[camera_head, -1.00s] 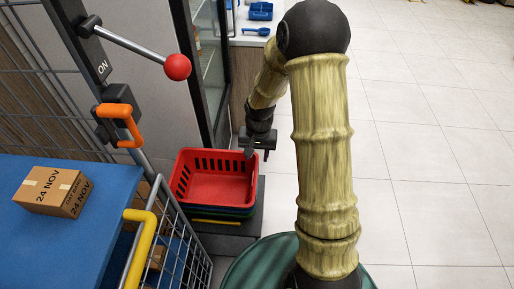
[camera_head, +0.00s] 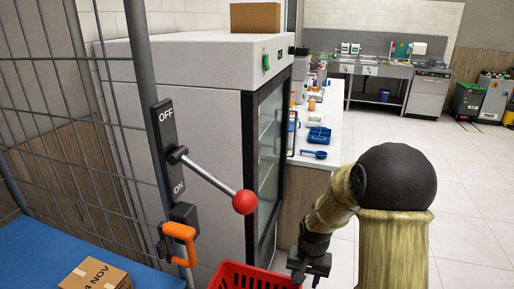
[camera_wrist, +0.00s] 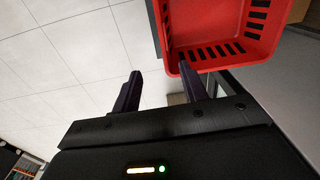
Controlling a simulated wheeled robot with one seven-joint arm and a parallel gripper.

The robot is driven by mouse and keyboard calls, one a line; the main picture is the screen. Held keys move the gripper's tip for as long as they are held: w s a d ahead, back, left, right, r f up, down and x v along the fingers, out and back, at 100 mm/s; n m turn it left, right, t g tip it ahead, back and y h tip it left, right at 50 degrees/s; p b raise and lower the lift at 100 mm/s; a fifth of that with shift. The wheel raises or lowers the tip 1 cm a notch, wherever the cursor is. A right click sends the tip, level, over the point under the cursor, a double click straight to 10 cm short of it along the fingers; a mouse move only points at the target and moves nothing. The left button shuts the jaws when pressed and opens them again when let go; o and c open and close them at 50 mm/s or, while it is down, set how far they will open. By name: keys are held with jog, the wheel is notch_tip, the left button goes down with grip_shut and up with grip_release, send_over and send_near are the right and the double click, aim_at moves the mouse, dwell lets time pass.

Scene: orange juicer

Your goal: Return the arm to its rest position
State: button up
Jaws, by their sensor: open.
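My gripper (camera_head: 308,266) hangs at the end of my bent arm, low in the middle of the head view, close to the right side of the red basket (camera_head: 252,276). In the wrist view my gripper (camera_wrist: 160,88) has its two dark fingers spread apart with nothing between them. The red basket (camera_wrist: 262,45) fills the upper right there, and one finger overlaps its edge in the picture. I cannot tell whether they touch. The basket's lower part is cut off in the head view.
A lever with a red knob (camera_head: 244,202) and an orange handle (camera_head: 180,233) stand at the left. A cardboard box (camera_head: 95,274) lies on the blue surface (camera_head: 40,255). A glass-door fridge (camera_head: 268,150) stands behind the basket. The tiled floor (camera_head: 470,200) at right is clear.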

jog(key=s+r+n+t+p, duration=0.2)
jog(key=s+r+p, duration=0.3)
jog(key=s+r, duration=0.7)
notch_tip(320, 180, up, 3)
jog(key=shift+d+f+n, duration=0.2)
jog(key=shift+n, duration=0.5)
